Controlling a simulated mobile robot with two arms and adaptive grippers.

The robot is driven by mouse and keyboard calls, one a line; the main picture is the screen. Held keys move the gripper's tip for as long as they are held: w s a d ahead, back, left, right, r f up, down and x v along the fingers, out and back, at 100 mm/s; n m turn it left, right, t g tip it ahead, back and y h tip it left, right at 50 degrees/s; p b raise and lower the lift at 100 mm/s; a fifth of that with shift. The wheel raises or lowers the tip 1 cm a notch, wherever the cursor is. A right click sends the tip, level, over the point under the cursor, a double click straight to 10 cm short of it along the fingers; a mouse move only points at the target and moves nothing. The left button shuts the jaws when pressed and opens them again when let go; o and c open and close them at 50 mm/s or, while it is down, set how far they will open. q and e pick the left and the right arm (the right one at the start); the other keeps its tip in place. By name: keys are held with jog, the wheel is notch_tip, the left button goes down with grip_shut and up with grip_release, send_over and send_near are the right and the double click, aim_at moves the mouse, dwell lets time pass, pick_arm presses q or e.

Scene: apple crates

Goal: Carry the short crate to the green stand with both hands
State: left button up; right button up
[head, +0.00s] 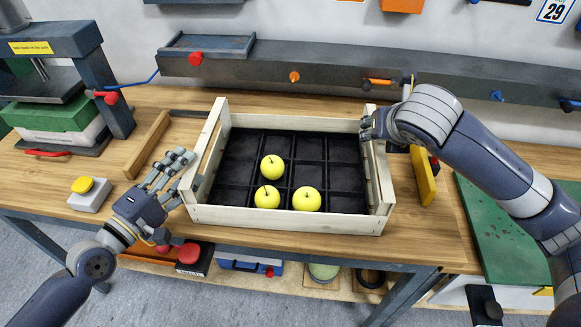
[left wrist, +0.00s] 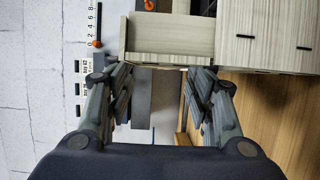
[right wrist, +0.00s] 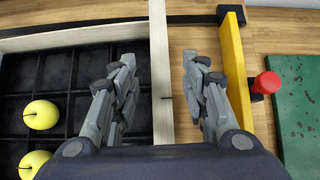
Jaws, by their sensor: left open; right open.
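The short crate (head: 290,218) is pale wood with a black divided insert and three yellow-green apples, and stands level on the workbench. My left gripper (head: 178,170) is open and empty beside the crate's left wall. In the left wrist view, the crate's wood (left wrist: 165,38) shows just beyond the open fingers (left wrist: 160,85). My right gripper (head: 376,124) is open at the crate's right wall. In the right wrist view, that wall (right wrist: 160,80) runs between the parted fingers (right wrist: 165,85). The green stand (head: 510,225) is a flat green top at the right.
A yellow button box (head: 89,194) is at the front left. A grey rail (head: 340,75) runs behind. A press stands at the far left.

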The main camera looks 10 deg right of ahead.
aim_at(198, 157)
pick_arm(q)
jog(key=shift+x, duration=2.35)
pick_arm(e)
jog(key=shift+x, duration=2.35)
pick_arm(q)
grip_shut()
pick_arm(e)
grip_shut()
pick_arm(q)
jog(key=shift+r, duration=0.1)
pick_arm(e)
jog(key=shift+r, duration=0.1)
